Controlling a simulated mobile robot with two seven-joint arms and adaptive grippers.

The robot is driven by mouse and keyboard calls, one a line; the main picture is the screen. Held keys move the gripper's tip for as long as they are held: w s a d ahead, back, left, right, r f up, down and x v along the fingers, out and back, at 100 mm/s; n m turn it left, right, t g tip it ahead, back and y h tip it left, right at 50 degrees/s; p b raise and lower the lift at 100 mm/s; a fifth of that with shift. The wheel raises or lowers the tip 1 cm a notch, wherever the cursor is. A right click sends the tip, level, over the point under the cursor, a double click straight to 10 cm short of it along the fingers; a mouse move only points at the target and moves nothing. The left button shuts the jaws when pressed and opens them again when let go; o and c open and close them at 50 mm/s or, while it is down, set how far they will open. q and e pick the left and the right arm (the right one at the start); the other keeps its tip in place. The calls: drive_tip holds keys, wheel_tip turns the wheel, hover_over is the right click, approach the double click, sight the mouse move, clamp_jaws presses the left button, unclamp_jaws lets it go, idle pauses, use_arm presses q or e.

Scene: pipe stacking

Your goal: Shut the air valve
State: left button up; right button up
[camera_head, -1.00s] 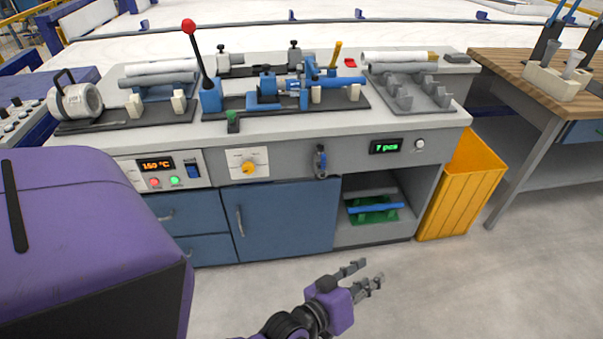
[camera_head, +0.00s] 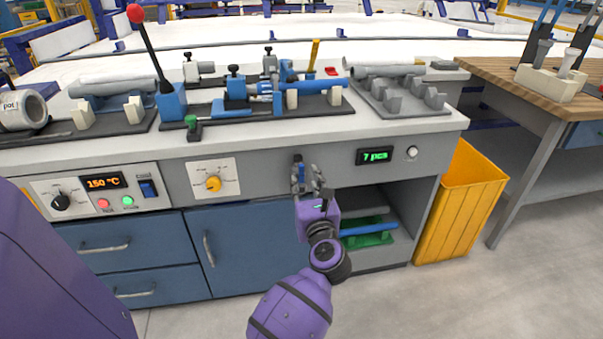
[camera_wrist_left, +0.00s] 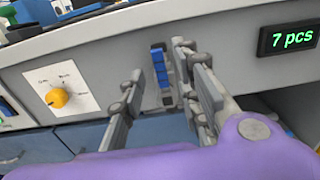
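The air valve (camera_head: 298,176) has a blue handle and sits on the grey front panel of the workbench, right of the yellow knob. In the left wrist view the blue valve handle (camera_wrist_left: 159,67) stands upright between my fingers. My left gripper (camera_head: 311,176) is open in front of the valve and partly hides it. In the left wrist view the two fingers of the gripper (camera_wrist_left: 160,62) are spread, one on each side of the handle. I cannot tell whether they touch it. My right gripper is not in view.
A yellow selector knob (camera_head: 213,184) is left of the valve and a green counter display (camera_head: 375,156) right of it. Below is an open shelf with a green tray (camera_head: 366,238). A yellow bin (camera_head: 458,205) stands at the bench's right end.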

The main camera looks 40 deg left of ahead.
sight(302, 174)
use_arm(q)
drive_tip(key=x, duration=0.4)
drive_tip(key=shift+w+a+b, duration=0.3)
drive_tip(key=shift+w+a, duration=0.05)
drive_tip(key=shift+a, duration=0.05)
clamp_jaws()
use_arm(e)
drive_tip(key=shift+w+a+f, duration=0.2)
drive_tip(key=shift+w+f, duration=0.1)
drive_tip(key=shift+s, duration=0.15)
